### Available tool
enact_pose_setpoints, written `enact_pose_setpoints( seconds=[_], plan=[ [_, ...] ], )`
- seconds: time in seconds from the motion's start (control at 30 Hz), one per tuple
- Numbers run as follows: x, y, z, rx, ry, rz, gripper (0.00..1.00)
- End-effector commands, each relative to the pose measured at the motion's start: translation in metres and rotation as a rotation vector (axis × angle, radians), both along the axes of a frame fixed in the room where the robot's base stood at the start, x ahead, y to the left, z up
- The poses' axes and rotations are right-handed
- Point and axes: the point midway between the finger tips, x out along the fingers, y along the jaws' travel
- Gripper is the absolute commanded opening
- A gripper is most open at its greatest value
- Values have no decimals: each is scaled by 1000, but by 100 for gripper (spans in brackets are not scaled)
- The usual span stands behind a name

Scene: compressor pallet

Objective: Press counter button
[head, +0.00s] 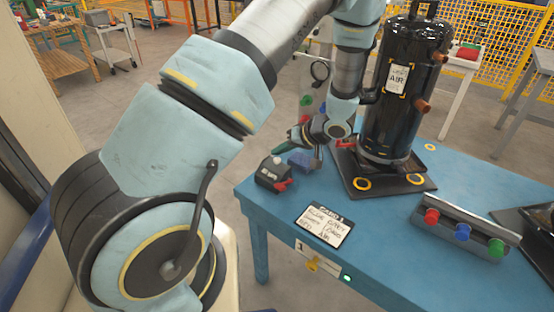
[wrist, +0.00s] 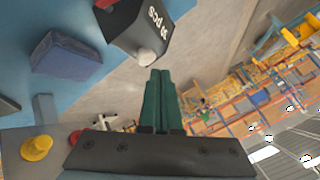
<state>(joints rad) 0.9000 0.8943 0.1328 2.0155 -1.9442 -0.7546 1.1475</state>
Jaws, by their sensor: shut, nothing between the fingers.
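The counter (head: 270,178) is a small black box with a pale button (head: 277,160) on top, near the left edge of the blue table. In the wrist view the counter (wrist: 130,28) shows white lettering, and its pale round button (wrist: 146,57) sticks out just beyond my fingertips. My gripper (wrist: 160,72) has green fingers, shut together and empty, pointing toward the button. I cannot tell whether the fingertips touch it. In the head view my gripper (head: 281,151) is beside the counter's top, partly hidden by my wrist.
A blue block (head: 303,160) lies close right of the counter. A black air tank (head: 394,95) stands on a dark plate behind. A sign card (head: 324,225) lies in front. A panel (head: 465,234) with red, blue and green knobs sits at right. The table's middle is clear.

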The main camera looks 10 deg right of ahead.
Motion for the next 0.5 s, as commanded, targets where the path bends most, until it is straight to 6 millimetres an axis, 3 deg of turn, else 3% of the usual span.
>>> enact_pose_setpoints(
  seconds=[0.5],
  plan=[
    [0,0,-8,0,0,0,0]
  ],
)
